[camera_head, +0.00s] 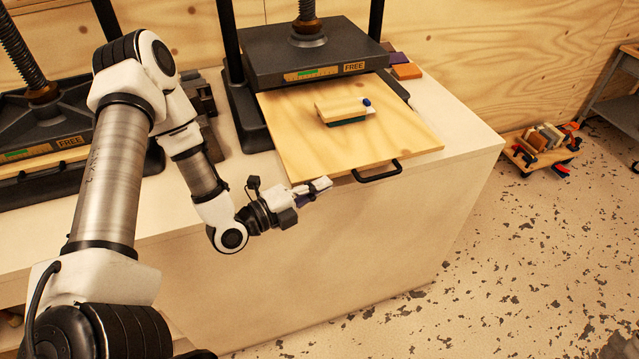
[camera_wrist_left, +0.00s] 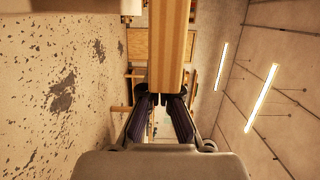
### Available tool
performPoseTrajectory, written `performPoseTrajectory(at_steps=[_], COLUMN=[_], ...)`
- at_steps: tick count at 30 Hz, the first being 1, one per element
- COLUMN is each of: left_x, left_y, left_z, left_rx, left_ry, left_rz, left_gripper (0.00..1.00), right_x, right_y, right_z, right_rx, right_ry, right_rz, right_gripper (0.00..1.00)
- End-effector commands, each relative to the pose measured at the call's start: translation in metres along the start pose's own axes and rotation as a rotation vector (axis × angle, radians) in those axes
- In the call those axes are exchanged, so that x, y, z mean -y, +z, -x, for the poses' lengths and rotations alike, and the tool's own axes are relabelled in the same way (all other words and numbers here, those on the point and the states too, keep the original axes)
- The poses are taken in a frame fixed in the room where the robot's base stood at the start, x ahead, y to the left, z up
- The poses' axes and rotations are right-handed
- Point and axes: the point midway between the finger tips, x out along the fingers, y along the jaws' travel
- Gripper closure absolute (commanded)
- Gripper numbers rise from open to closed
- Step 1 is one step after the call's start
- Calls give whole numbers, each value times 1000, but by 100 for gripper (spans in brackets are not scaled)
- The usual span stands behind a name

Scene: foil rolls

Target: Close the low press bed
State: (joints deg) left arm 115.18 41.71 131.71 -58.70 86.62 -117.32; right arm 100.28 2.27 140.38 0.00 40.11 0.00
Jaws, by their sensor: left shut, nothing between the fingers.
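The press bed, a pale wooden board (camera_head: 290,135), is pulled out toward me from the right-hand press (camera_head: 315,60) and overhangs the bench front. A black bar handle (camera_head: 377,172) is on its front edge. A wooden block over a dark green piece (camera_head: 342,112) lies on the bed. My left gripper (camera_head: 322,186) is shut and empty at the bed's front edge, left of the handle. In the left wrist view the bed's edge (camera_wrist_left: 170,40) stands straight ahead of the fingertips (camera_wrist_left: 162,100); I cannot tell whether they touch. My right gripper is out of view.
A second press (camera_head: 40,140) stands at the left behind my left arm. Both presses carry a "FREE" label. Small coloured blocks (camera_head: 405,71) lie beside the right-hand press. A wooden tray of tools (camera_head: 540,150) is on the floor at right. The floor before the bench is clear.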

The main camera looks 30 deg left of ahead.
Motion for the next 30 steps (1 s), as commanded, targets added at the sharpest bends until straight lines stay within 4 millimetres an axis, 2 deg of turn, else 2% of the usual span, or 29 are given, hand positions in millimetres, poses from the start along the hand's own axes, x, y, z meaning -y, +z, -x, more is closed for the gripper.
performPoseTrajectory(at_steps=[8,14,22,30], left_x=[0,2,3,0], left_y=[2,20,74,132], left_z=[0,-5,-18,-33], left_rx=[0,3,4,2], left_ry=[0,-2,-3,-2], left_rz=[0,-2,-4,-4], left_gripper=[100,100,100,100], right_x=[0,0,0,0], right_y=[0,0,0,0], right_z=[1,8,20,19], right_rx=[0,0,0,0], right_ry=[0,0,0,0], right_rz=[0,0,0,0], right_gripper=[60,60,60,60])
